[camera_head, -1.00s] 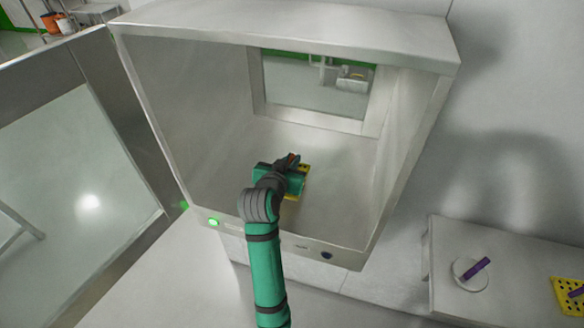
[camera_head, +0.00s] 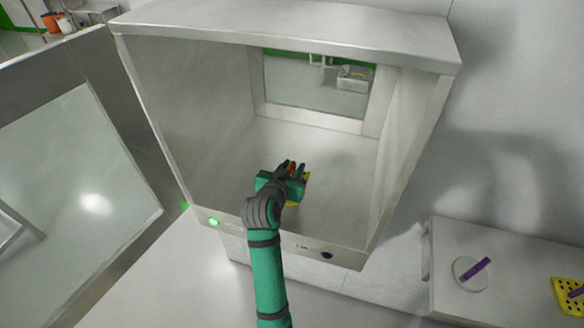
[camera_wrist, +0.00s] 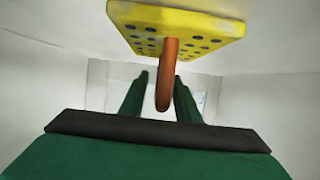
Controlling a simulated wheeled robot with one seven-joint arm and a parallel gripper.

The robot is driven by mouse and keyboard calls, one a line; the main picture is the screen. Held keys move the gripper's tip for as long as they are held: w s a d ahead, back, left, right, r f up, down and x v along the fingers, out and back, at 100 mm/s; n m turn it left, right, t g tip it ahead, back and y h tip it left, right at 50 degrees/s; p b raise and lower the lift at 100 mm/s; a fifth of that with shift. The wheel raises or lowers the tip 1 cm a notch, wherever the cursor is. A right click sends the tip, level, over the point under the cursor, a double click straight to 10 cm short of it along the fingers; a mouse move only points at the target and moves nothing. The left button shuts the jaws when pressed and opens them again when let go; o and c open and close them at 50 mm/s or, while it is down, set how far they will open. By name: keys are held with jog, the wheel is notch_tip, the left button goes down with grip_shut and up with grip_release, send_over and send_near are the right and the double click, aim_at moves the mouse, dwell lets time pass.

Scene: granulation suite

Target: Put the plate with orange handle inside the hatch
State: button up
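The yellow plate (camera_head: 307,176) with dark holes is inside the hatch (camera_head: 330,163), low over its floor toward the front. My gripper mostly covers it in the head view, and I cannot tell whether it touches the floor. In the wrist view the plate (camera_wrist: 185,24) fills the top, with its orange handle (camera_wrist: 168,70) pointing down the picture. My gripper (camera_head: 293,166) is inside the hatch. Its two green fingers (camera_wrist: 160,76) are apart, with a gap around the handle, which shows between them.
The hatch's near side is open, and a window (camera_head: 318,90) is in its far wall. A glazed door (camera_head: 85,170) stands open at left. At right a table (camera_head: 450,245) holds a white round piece (camera_head: 468,280) with a purple handle and another yellow plate (camera_head: 568,297).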

jog(key=shift+r, duration=0.1)
jog(key=v, duration=1.2)
jog(key=s+f+n, duration=0.1)
jog(key=f, duration=0.1)
jog(key=s+a+f+n+t+y, duration=0.1)
jog(key=n, duration=0.1)
jog(key=shift+s+a+f, duration=0.15)
jog(key=shift+s+f, duration=0.05)
jog(key=shift+f, duration=0.2)
jog(key=s+d+f+n+t+y, duration=0.15)
jog(key=s+f, duration=0.45)
jog(key=s, duration=0.6)
jog(key=s+f+n+y, duration=0.25)
jog(key=s+f, duration=0.25)
jog(key=s, duration=0.7)
jog(key=s+d+r+m, duration=0.1)
jog(key=s+d+m, duration=0.1)
jog(key=s, duration=1.1)
jog(key=shift+d+m+h, duration=0.25)
jog(key=shift+m+h, duration=0.15)
jog(key=shift+m, duration=0.3)
